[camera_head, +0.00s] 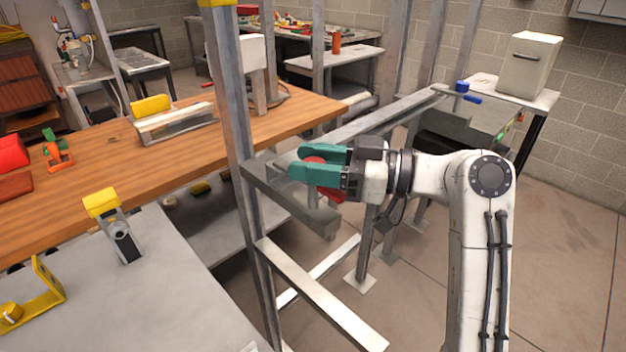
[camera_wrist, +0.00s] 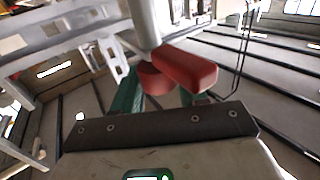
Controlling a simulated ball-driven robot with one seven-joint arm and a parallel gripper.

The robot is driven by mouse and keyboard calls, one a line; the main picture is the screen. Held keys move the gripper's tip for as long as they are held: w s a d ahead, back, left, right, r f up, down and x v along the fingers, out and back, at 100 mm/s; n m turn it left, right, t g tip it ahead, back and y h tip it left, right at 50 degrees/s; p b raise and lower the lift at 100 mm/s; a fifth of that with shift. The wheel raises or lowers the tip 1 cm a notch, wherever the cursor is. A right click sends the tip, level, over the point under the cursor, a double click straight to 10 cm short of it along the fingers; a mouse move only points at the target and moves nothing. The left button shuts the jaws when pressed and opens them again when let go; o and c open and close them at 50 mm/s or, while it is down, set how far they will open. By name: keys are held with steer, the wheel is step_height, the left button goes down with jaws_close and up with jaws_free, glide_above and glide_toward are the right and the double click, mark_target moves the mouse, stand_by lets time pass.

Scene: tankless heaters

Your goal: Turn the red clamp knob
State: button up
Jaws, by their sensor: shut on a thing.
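The red clamp knob shows in the wrist view as a bar-like red piece (camera_wrist: 185,68) and a rounder red piece, in front of a grey post. In the head view only small red patches of the knob (camera_head: 332,193) show around my green fingers. My gripper (camera_head: 310,165) is at the metal frame, its fingers closed about the knob. In the wrist view my gripper (camera_wrist: 160,95) has one green finger on each side of the red piece. The fingers hide part of the knob, so the exact contact is unclear.
A grey upright post (camera_head: 236,150) and beams of the metal frame stand left of and below my gripper. A wooden workbench (camera_head: 290,110) lies behind. A grey table (camera_head: 160,290) with yellow-topped tools is at front left. The floor at right is clear.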

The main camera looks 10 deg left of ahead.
steer(key=shift+f+n+g+b, duration=0.1)
steer(key=shift+n+g+b, duration=1.15)
steer(key=shift+g, duration=0.85)
steer(key=shift+n+g, duration=0.35)
steer(key=shift+g, duration=0.05)
steer(key=o, duration=0.9)
steer(key=shift+o, duration=0.2)
steer(key=shift+d, duration=0.15)
steer(key=w+d+b, duration=0.1)
steer(key=w+d, duration=0.1)
steer(key=d, duration=0.8)
steer(key=shift+d, duration=0.2)
steer(key=shift+d, duration=0.1)
